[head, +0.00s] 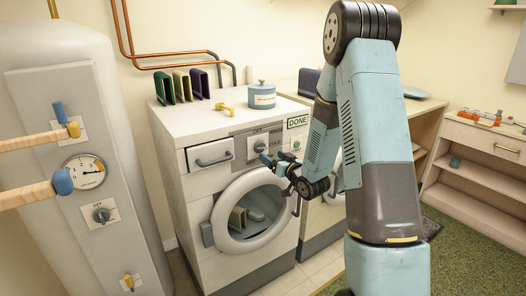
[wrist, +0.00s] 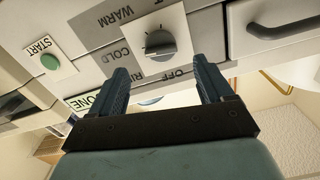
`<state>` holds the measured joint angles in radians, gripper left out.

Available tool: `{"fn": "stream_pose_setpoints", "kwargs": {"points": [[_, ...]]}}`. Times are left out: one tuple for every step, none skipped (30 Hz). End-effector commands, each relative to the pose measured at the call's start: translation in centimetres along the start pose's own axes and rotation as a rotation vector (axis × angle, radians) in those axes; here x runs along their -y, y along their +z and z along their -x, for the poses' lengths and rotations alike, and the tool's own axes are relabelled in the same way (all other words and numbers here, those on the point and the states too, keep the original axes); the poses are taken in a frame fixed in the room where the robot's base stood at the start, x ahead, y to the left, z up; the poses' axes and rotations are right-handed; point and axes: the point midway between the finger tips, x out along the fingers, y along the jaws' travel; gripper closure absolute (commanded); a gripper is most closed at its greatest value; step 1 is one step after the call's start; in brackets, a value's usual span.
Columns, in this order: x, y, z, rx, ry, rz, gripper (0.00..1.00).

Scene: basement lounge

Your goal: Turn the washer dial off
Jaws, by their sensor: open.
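The white washer (head: 192,165) stands in the middle of the head view. Its dark grey dial (wrist: 160,43) sits on a white plate near the top of the wrist view, with OFF, COLD and WARM printed around it. The picture is turned over there. The dial (head: 258,147) also shows small in the head view, partly behind a finger. I cannot surely tell which label its pointer faces. My gripper (wrist: 158,66) is open, its two fingers pointing at the dial with the dial between their lines, apparently short of it. My gripper (head: 266,155) is in front of the panel.
A green START button (wrist: 49,62) and a DONE sign (head: 298,121) are beside the dial. The drawer handle (head: 213,161) is left of it and the round door (head: 218,222) below. A blue-grey canister (head: 262,96) stands on top. A boiler (head: 62,110) stands left.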

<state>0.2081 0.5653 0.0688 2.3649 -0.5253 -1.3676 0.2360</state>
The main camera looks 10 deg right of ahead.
Motion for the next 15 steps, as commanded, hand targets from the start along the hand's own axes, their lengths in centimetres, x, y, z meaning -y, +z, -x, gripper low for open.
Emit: {"fn": "stream_pose_setpoints", "kwargs": {"points": [[0.1, 0.0, -1.0, -0.002, -0.002, 0.001, 0.2], [0.1, 0.0, -1.5, -0.002, -0.001, 0.001, 0.2], [0.1, -0.1, -2.2, -0.002, -0.002, 0.001, 0.2], [0.1, 0.0, -2.7, -0.001, -0.002, 0.001, 0.2], [0.1, 0.0, -3.3, -0.002, -0.002, 0.001, 0.2], [0.1, 0.0, -3.9, -0.002, -0.002, 0.0, 0.2], [0.1, 0.0, -4.3, -0.001, -0.001, 0.0, 0.2], [0.0, 0.0, -4.8, -0.001, -0.001, 0.0, 0.2], [0.0, 0.0, -5.3, -0.001, -0.001, 0.0, 0.2], [0.0, 0.0, -5.6, -0.001, -0.001, 0.0, 0.2], [0.0, 0.0, -6.0, -0.001, -0.001, 0.0, 0.2], [0.0, 0.0, -6.4, -0.001, -0.001, 0.0, 0.2], [0.1, 0.0, -6.6, 0.0, -0.001, 0.0, 0.2], [0.1, 0.0, -6.8, 0.0, -0.001, 0.0, 0.2], [0.1, 0.0, -7.0, -0.001, -0.001, 0.0, 0.2]]}}
